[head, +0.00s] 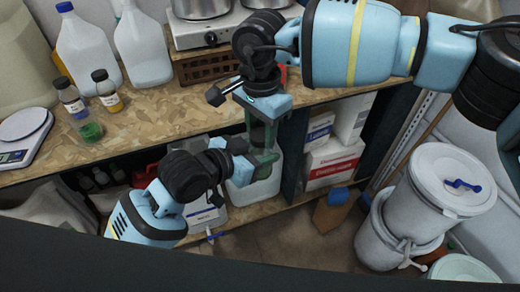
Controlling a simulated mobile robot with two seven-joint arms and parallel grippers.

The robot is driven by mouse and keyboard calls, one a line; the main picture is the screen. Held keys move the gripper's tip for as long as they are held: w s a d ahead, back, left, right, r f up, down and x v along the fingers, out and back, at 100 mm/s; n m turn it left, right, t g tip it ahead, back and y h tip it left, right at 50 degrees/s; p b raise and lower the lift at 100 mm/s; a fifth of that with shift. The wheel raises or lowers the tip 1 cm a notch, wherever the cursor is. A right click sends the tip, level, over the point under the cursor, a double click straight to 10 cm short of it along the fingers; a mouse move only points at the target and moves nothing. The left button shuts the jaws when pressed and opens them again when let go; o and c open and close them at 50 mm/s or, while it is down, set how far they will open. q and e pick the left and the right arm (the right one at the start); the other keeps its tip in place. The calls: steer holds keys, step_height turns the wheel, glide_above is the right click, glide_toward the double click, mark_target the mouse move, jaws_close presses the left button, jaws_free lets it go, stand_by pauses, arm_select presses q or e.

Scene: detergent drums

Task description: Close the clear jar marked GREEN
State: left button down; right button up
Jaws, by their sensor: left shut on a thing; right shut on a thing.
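A clear, green-tinted jar (264,136) is held in the air in front of the counter's edge, upright or nearly so. Any mark on it is too small to read. My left gripper (262,161) comes from the lower left and is shut on the jar's lower part. My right gripper (262,118) comes down from above and is shut at the jar's top, hiding most of it. I cannot tell whether a lid is seated there. Another small clear jar with green contents (91,131) stands on the counter at the left.
The wooden counter (165,108) holds two dark-capped bottles (70,98), white jugs (90,45), a scale (22,130) and a hotplate (205,30). A white container (262,190) and boxes (333,160) are on the shelf below. White drums (440,185) stand at the right.

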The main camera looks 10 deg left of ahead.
steer(key=m, duration=0.5)
steer(key=shift+m, duration=0.4)
steer(key=m, duration=0.5)
steer(key=o, duration=1.2)
steer(key=shift+c, duration=0.2)
step_height(320, 180, up, 12)
